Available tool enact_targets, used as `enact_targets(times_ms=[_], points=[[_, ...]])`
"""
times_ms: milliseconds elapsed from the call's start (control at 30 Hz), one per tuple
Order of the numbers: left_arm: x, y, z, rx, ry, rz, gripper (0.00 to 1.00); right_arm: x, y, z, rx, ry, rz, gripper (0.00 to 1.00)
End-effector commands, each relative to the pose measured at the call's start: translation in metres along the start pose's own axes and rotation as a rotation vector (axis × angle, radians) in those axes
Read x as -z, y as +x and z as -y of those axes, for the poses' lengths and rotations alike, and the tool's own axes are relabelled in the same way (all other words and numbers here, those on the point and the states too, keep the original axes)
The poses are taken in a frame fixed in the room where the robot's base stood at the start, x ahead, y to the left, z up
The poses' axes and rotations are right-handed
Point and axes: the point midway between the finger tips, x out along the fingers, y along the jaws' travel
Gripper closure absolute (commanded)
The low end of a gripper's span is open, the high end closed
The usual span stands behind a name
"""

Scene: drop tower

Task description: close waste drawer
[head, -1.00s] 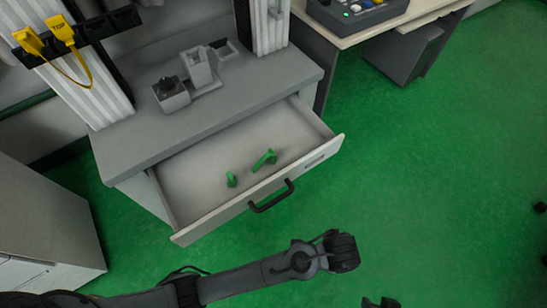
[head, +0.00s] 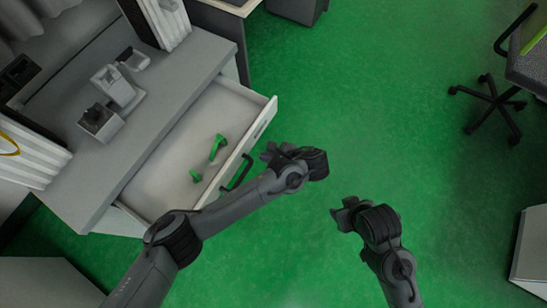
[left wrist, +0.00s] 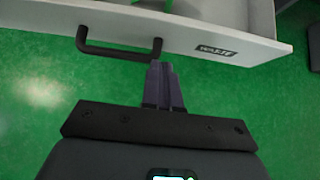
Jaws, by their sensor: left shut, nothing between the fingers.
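The waste drawer (head: 150,201) is pulled out of the grey cabinet, with two green pieces (head: 217,146) lying inside. Its pale front carries a black bar handle (head: 239,172), also seen in the left wrist view (left wrist: 118,54), and a label reading WASTE (left wrist: 214,50). My left gripper (head: 268,153) is in front of the drawer front near the handle's far end. In the left wrist view its fingers (left wrist: 161,70) are shut and empty, tips close by the handle's right end; contact is unclear. My right gripper (head: 340,211) is over the floor, away from the drawer.
The cabinet top (head: 150,125) bears a grey device (head: 118,86). An office chair (head: 498,105) stands at the upper right and a pale cabinet (head: 530,245) at the right edge. The green floor between is clear.

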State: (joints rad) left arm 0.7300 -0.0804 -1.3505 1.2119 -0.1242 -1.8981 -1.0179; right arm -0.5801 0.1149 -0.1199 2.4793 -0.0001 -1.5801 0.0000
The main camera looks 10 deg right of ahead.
Motion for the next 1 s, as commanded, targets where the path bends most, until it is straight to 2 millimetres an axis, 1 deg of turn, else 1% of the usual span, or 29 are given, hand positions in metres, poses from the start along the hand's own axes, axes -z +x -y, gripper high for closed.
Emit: enact_targets(times_ms=[33,200,267,400,633,1000], points=[[0.003,0.014,0.000,-0.002,-0.002,0.002,1.00,-0.003,0.009,0.000,-0.001,-0.001,0.001,0.57],[0.003,0.044,0.000,-0.002,-0.002,0.001,1.00,-0.007,0.021,-0.001,-0.004,-0.005,0.001,0.57],[0.000,0.053,0.000,-0.001,-0.003,0.000,1.00,-0.008,0.024,-0.001,-0.005,-0.007,0.002,0.57],[-0.014,0.064,-0.001,0.000,-0.003,0.000,1.00,-0.010,0.030,-0.001,-0.007,-0.009,0.002,0.57],[-0.025,0.073,0.000,0.001,-0.003,-0.002,1.00,-0.012,0.034,-0.001,-0.007,-0.009,0.002,0.57],[-0.027,0.074,0.000,0.001,-0.002,-0.002,1.00,-0.011,0.034,0.001,-0.002,-0.003,0.001,0.57]])
